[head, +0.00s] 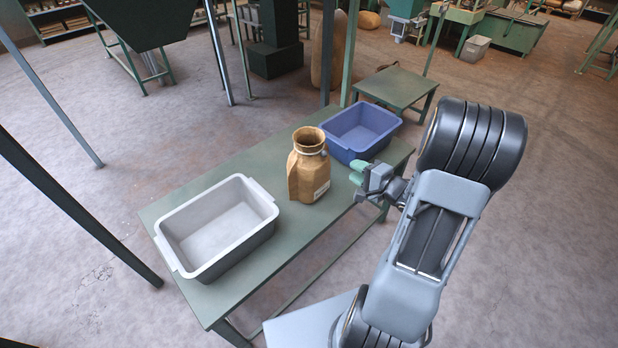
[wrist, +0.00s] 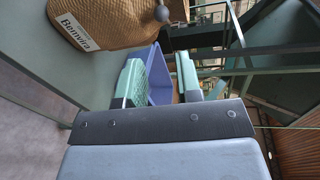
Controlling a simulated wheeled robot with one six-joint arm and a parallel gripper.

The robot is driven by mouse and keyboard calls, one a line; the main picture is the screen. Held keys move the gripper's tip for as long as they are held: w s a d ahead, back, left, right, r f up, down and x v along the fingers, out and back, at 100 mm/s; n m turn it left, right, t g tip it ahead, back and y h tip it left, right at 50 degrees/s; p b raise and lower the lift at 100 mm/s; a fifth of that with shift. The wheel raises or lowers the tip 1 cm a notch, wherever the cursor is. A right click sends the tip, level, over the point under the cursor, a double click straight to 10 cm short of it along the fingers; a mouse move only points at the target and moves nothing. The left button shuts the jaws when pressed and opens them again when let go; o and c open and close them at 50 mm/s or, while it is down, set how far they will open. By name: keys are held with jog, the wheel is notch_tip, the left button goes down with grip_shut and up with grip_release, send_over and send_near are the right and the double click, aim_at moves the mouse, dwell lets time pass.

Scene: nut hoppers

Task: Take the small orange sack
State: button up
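The small orange-brown sack (head: 305,178) stands upright on the green table, between a grey bin and a blue bin. It has a tied neck, an open top and a white label. In the wrist view the sack (wrist: 108,18) fills the upper left, with its label and a round grey knob on its tie showing. My gripper (head: 357,172) is just right of the sack, apart from it. In the wrist view my gripper (wrist: 160,78) has its green fingers spread with nothing between them; the blue bin shows beyond the gap.
The grey bin (head: 192,268) stands empty at the table's near left. The blue bin (head: 337,146) stands empty behind the sack. The green table (head: 165,206) has bare top around the sack. A lower green table (head: 395,88) stands behind. Green posts rise close to the table's far side.

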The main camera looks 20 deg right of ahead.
aim_at(309, 166)
jog(key=x, duration=1.2)
jog(key=shift+b, duration=0.45)
jog(key=shift+d+r, duration=0.1)
jog(key=shift+r, duration=0.05)
jog(key=shift+c, duration=0.4)
grip_shut()
